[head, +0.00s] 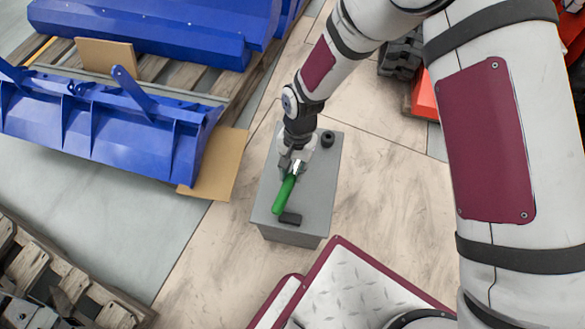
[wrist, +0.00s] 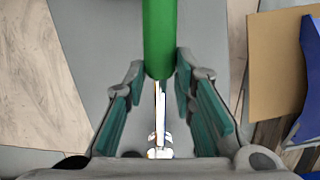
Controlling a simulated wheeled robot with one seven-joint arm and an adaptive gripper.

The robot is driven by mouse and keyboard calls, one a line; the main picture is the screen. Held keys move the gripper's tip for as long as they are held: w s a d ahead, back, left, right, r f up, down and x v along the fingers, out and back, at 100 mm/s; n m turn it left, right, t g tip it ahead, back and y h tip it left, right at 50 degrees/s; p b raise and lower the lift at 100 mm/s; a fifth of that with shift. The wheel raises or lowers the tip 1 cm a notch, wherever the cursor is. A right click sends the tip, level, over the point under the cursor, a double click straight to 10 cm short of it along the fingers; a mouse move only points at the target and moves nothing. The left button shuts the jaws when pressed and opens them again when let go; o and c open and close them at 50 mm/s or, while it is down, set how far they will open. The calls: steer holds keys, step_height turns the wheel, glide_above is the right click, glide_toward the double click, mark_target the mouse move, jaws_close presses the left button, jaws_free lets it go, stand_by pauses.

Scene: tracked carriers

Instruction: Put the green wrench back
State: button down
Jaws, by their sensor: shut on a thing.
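The green wrench (head: 284,196) has a green handle and a silvery metal shaft. In the head view it is over the top of a grey box (head: 318,190), its handle pointing toward the lower left. My gripper (head: 293,163) is shut on the wrench. In the wrist view the green handle (wrist: 160,38) enters from the top and the shaft runs down between the fingers of my gripper (wrist: 160,72). The wrench's far metal end is partly hidden by my gripper in the head view. I cannot tell whether the wrench touches the box top.
A black round piece (head: 328,138) and a black block (head: 290,219) are on the box top. Blue metal parts (head: 110,125) lie on pallets at the left, with a cardboard sheet (head: 215,165) beside them. The wooden floor (head: 385,190) right of the box is clear.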

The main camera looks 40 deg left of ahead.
steer(key=shift+f+b, duration=0.5)
steer(key=shift+f, duration=0.2)
stand_by(0.4)
steer(key=c, duration=1.2)
jaws_free()
steer(key=shift+c, duration=0.2)
